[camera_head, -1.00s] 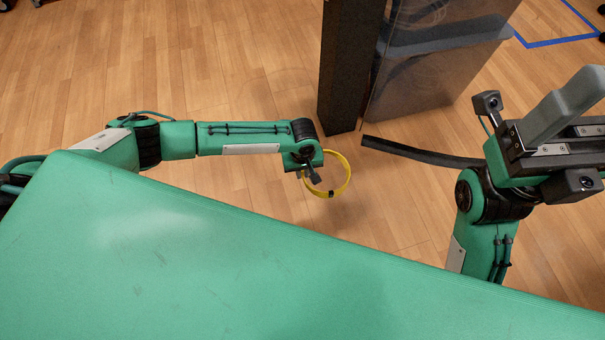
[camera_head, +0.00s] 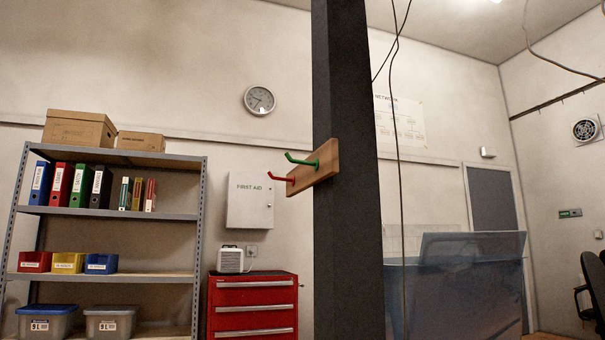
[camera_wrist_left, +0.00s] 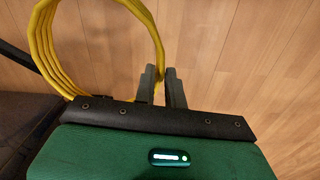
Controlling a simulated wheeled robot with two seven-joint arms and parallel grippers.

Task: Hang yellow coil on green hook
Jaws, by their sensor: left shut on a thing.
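In the left wrist view the yellow coil (camera_wrist_left: 153,24) is a ring of several cable turns. My left gripper (camera_wrist_left: 161,72) is shut on one side of it, with the ring reaching out to the left over the wood floor. In the head view the green hook (camera_head: 301,161) sticks out to the left from a wooden board (camera_head: 318,172) on a dark column. A red hook (camera_head: 281,178) is on the same board, lower and to the left. Neither gripper nor the coil is in the head view. My right gripper is in no current view.
The dark column (camera_head: 347,120) stands in the middle of the head view. Behind it are a shelf rack (camera_head: 201,230), a red drawer cabinet (camera_head: 253,305) and a first aid box (camera_head: 250,200). Thin cables (camera_head: 398,150) hang right of the column. A translucent blue panel (camera_head: 465,280) stands at right.

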